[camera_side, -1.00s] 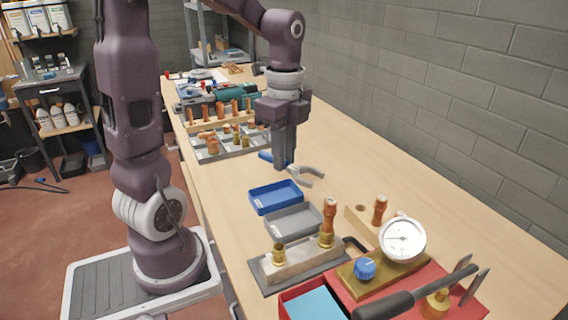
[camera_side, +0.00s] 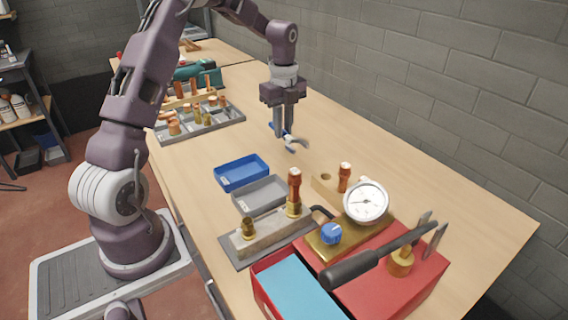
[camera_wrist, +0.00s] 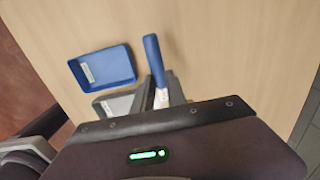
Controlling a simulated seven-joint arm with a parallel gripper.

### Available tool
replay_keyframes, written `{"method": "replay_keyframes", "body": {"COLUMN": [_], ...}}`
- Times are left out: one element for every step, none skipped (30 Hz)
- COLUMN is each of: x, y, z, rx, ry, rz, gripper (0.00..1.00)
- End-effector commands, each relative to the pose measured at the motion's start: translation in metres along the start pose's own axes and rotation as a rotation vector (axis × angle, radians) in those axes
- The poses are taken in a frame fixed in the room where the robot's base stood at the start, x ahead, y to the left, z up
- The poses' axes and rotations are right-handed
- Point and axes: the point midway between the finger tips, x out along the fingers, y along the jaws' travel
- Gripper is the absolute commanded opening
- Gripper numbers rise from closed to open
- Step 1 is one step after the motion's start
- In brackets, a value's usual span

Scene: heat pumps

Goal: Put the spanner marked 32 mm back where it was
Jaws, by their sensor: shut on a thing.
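A spanner with a blue handle (camera_side: 273,126) and grey metal jaws (camera_side: 297,144) is held between the fingers of my gripper (camera_side: 283,133). In the wrist view its blue handle (camera_wrist: 153,58) points away from the fingers (camera_wrist: 160,92), and a small white label (camera_wrist: 161,98) shows between them. The size mark cannot be read. The jaw end is hidden in the wrist view. I cannot tell how far the spanner is above the bench.
A blue tray (camera_side: 242,187) and a grey tray (camera_side: 238,203) stand left of my gripper. Nearer are a vice-like block with brass fittings (camera_side: 248,238), a gauge (camera_side: 366,202) and a red toolbox (camera_side: 425,278). A compartment tray (camera_side: 238,116) lies behind. Bench toward the wall is bare.

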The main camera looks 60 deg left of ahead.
Motion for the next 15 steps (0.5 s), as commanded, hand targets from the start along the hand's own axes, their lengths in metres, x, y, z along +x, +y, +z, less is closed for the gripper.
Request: {"method": "replay_keyframes", "body": {"x": [0.014,0.022,0.031,0.038,0.043,0.049,0.052,0.056,0.061,0.065,0.071,0.078,0.084,0.089,0.092], "y": [0.001,0.001,0.0,0.001,0.001,0.0,0.0,0.0,0.0,0.001,0.001,0.001,0.001,0.001,0.0], "z": [-0.001,-0.001,-0.001,-0.001,-0.001,-0.001,-0.001,-0.001,-0.001,-0.001,-0.002,-0.002,-0.001,-0.002,-0.001], "rx": [0.004,0.004,0.003,0.003,0.003,0.002,0.002,0.002,0.002,0.002,0.002,0.001,0.001,0.001,0.001], "ry": [0.004,0.004,0.003,0.003,0.003,0.002,0.002,0.002,0.002,0.002,0.002,0.002,0.002,0.002,0.001], "rz": [0.006,0.007,0.006,0.005,0.005,0.003,0.003,0.003,0.002,0.004,0.004,0.005,0.004,0.005,0.002], "gripper": [0.0,0.0,0.0,0.0,0.0,0.0,0.0,0.0,0.0,0.0,0.0,0.0,0.0,0.0,0.0]}}
